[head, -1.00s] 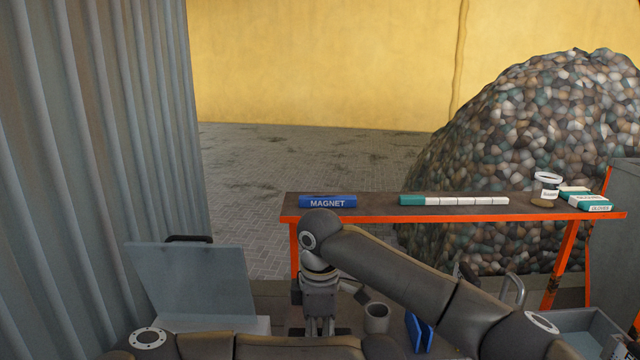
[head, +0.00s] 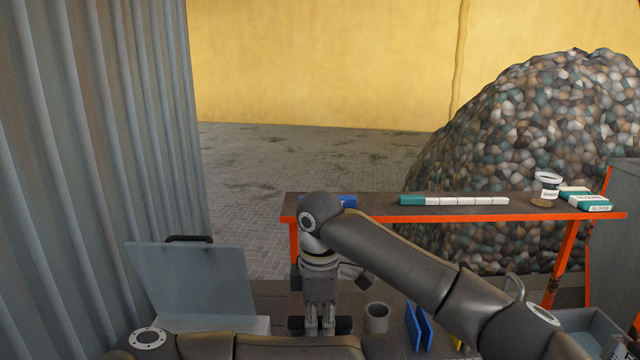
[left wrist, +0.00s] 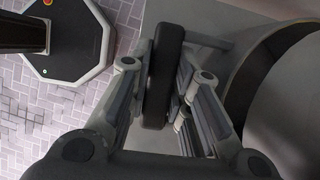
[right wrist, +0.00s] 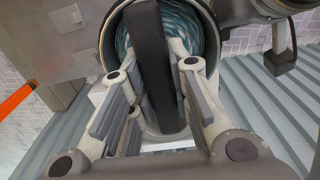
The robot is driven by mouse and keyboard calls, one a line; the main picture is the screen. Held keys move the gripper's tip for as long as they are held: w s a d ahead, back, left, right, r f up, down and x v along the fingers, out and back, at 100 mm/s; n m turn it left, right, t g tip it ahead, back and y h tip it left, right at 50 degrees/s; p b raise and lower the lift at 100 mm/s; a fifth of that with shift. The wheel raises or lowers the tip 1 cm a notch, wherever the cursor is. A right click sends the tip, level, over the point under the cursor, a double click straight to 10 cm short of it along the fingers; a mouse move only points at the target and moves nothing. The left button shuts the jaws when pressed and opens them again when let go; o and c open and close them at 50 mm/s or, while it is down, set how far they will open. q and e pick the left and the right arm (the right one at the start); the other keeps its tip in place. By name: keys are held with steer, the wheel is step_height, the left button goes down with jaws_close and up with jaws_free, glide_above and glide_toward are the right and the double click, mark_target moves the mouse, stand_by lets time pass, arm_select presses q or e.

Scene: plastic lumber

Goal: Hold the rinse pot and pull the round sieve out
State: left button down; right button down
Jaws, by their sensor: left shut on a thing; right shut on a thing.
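In the left wrist view my left gripper (left wrist: 158,95) is shut on an upright black handle (left wrist: 165,60). A grey bracket joins this handle to the rinse pot (left wrist: 238,88), a large grey round vessel at the right, cut off by the frame. My right gripper (right wrist: 150,100) is shut on a black bar handle (right wrist: 150,45), which I take as the round sieve's. Behind the bar is a round opening with a dark rim and teal streaks; I cannot tell whether they lie in sieve or pot. In the head view my right gripper (head: 320,322) points down; my left gripper is hidden.
An orange-legged bench (head: 380,212) stands ahead, carrying a blue magnet box (head: 347,201), a teal-and-white row (head: 450,201) and a small tub (head: 547,185). A grey cup (head: 376,317) and blue upright panels (head: 418,327) stand right of my right gripper. A tilted clear panel (head: 195,285) is at the left.

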stand_by(0.4)
arm_select(q)
steer(key=c, duration=1.3)
jaws_free()
steer(key=shift+o, duration=0.2)
steer(key=v, duration=0.7)
steer(key=shift+d+r, duration=0.25)
steer(key=shift+r, duration=0.3)
arm_select(e)
steer(key=shift+r, duration=0.15)
step_height(320, 180, up, 4)
steer(key=p, duration=0.4)
steer(key=shift+s+a+f, duration=0.1)
steer(key=shift+a+f, duration=0.05)
steer(key=shift+f, duration=0.05)
step_height(320, 180, up, 4)
steer(key=p, duration=0.3)
steer(key=shift+f+p, duration=0.2)
steer(key=shift+p, duration=0.2)
arm_select(q)
step_height(320, 180, up, 7)
steer(key=shift+f, duration=0.25)
